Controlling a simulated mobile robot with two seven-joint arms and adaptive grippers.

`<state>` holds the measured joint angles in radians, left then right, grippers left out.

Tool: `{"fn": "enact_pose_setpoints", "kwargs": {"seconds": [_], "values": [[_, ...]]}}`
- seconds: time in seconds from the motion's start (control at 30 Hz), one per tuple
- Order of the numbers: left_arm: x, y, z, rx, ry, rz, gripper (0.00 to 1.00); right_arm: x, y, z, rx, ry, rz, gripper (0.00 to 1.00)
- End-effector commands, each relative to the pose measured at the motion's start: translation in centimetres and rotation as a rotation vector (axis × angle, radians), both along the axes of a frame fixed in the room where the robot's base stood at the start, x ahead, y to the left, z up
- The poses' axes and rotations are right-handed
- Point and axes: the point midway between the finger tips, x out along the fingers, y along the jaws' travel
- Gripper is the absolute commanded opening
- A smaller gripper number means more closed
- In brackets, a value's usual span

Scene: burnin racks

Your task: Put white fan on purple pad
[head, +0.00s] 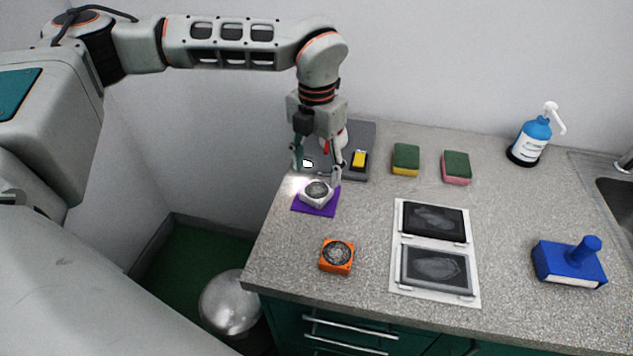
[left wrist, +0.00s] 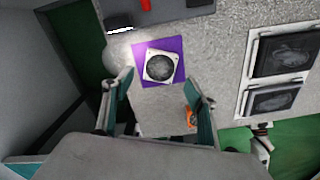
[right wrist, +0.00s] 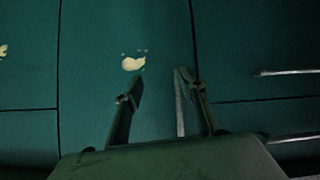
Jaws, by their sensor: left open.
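The white fan (head: 316,193) rests on the purple pad (head: 303,207) near the left edge of the counter. In the left wrist view the fan (left wrist: 159,66) lies on the purple pad (left wrist: 176,44), with purple showing around it. My left gripper (head: 318,170) is open just above and behind the fan in the head view, with its fingers apart from each other and nothing held. Its open fingers also show in the left wrist view (left wrist: 158,92). My right gripper (right wrist: 155,85) is open and empty in front of green cabinet doors, and is out of the head view.
An orange fan (head: 337,256) sits near the front edge. A grey scale-like tray (head: 362,135) lies behind the left gripper. Two sponges (head: 405,159), a white board with dark panels (head: 433,248), a blue stamp-like block (head: 568,263) and a blue bottle (head: 534,138) stand to the right.

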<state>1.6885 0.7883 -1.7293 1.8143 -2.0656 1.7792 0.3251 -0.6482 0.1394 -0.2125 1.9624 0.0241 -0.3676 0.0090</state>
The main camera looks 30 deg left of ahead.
Motion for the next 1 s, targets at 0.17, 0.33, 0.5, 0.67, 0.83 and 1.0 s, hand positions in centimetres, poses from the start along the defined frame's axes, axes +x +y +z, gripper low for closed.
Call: {"fn": "enact_pose_setpoints", "kwargs": {"seconds": [0.17,0.33,0.5,0.67,0.83,1.0], "values": [[0.1,0.0,3.5,0.0,-0.002,0.001,0.58,0.0,0.0,-0.2,0.0,0.001,0.0,0.4],[0.1,0.0,5.5,0.0,-0.001,0.001,0.58,0.0,0.0,-0.2,0.0,0.001,0.0,0.4],[0.0,0.0,6.3,0.0,0.001,0.0,0.58,0.0,0.0,-0.2,0.0,0.001,0.0,0.4],[0.0,0.0,6.3,0.0,0.001,0.0,0.58,0.0,0.0,-0.3,0.0,0.001,0.0,0.4],[0.0,0.0,6.3,0.0,0.001,0.0,0.58,-0.1,0.0,-0.3,-0.001,0.002,0.0,0.4],[0.0,0.0,6.3,0.0,0.001,0.0,0.58,-0.1,0.0,-0.3,-0.001,0.002,0.0,0.4]]}}
